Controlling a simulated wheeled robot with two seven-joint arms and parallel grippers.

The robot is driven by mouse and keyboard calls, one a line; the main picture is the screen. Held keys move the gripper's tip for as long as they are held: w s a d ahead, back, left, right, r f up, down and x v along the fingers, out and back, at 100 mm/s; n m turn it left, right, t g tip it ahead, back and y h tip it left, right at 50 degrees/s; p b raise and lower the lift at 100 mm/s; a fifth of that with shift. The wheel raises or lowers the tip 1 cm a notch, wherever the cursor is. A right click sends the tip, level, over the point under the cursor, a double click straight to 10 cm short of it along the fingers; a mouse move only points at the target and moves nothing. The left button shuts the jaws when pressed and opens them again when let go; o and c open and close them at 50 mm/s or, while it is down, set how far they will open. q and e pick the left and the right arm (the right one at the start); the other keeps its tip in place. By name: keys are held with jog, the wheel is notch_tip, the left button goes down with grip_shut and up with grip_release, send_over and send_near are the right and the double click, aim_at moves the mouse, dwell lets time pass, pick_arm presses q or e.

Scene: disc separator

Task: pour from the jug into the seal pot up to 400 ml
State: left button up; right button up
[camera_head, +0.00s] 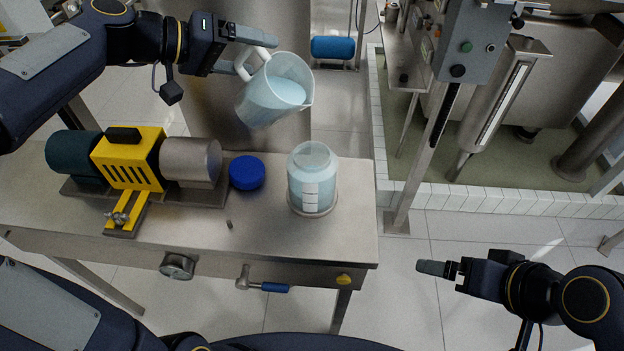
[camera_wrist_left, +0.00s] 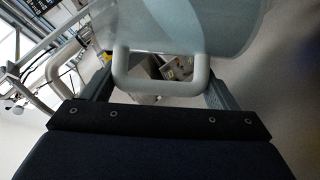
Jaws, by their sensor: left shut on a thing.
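My left gripper (camera_head: 252,50) is shut on the handle of the clear jug (camera_head: 262,100). The jug holds pale blue liquid and is held above the far edge of the bench, tilted with its spout towards the right. The wrist view shows the white handle (camera_wrist_left: 160,88) between the fingers. The seal pot (camera_head: 312,180), a clear jar with pale marks on its front, stands upright and open on the bench, below and right of the jug. It looks bluish inside; its exact level is hard to read. No stream shows. My right gripper (camera_head: 432,267) is empty, right of the bench.
A blue lid (camera_head: 247,172) lies left of the pot. A yellow-guarded motor and pump unit (camera_head: 130,160) fills the bench's left. A small pin (camera_head: 229,225) stands on the steel bench (camera_head: 270,235). A grey post with a control box (camera_head: 470,45) rises at right.

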pick_arm(q)
jog(key=shift+d+r, duration=0.1)
jog(key=shift+r, duration=0.05)
jog(key=shift+s+d+r, duration=0.1)
jog(key=shift+s, duration=0.05)
dwell(0.5)
jog(key=shift+d+m+y, duration=0.1)
jog(key=shift+m+y, duration=0.2)
jog(key=shift+y, duration=0.1)
dwell(0.4)
jog(key=shift+s+d+r, duration=0.1)
jog(key=shift+s+d, duration=0.05)
dwell(0.7)
jog(key=shift+s+d+m+y, duration=0.1)
jog(key=shift+d+m+y, duration=0.05)
jog(key=shift+m+y, duration=0.15)
dwell(0.4)
